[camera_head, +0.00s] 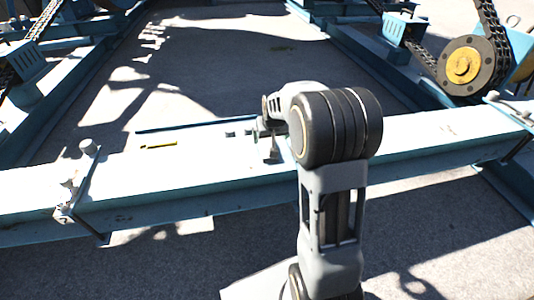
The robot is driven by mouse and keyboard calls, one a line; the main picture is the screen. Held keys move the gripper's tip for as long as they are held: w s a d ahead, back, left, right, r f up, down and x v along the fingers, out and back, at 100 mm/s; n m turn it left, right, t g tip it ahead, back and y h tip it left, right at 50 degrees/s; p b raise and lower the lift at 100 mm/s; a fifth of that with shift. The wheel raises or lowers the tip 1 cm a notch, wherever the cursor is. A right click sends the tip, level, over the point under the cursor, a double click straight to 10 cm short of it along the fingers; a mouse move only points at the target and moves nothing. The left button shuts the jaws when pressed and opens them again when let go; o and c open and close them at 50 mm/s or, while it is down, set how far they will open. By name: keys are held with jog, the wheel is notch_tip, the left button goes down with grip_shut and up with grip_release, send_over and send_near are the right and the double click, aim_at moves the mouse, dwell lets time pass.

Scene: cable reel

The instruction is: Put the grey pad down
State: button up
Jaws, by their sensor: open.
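My gripper (271,153) points down over the light-topped blue beam (190,175), near the middle of the view. It is open. My own arm partly hides it, and I cannot tell whether its fingertips touch the beam. Two small dark grey pieces, a left one (230,133) and a right one (248,132), lie on the beam just left of the gripper. I cannot tell whether either is the grey pad. Nothing clearly shows between the fingers.
A small yellow strip (159,145) lies on the beam at left. A clamp with bolt heads (88,148) stands farther left. A chain sprocket with a yellow hub (464,65) is at upper right. The beam's top is bare right of my arm.

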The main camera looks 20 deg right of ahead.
jog(key=b, duration=0.2)
send_over(268, 151)
jog(key=s, duration=0.2)
jog(key=f, duration=0.7)
jog(key=shift+a+f, duration=0.25)
jog(key=shift+f, duration=0.05)
jog(key=shift+b+x, duration=1.75)
jog(key=shift+x, duration=0.85)
jog(key=shift+d, duration=0.1)
jog(key=shift+c, duration=0.4)
jog(key=c, duration=0.9)
jog(key=shift+r, duration=0.1)
jog(key=shift+c, duration=0.2)
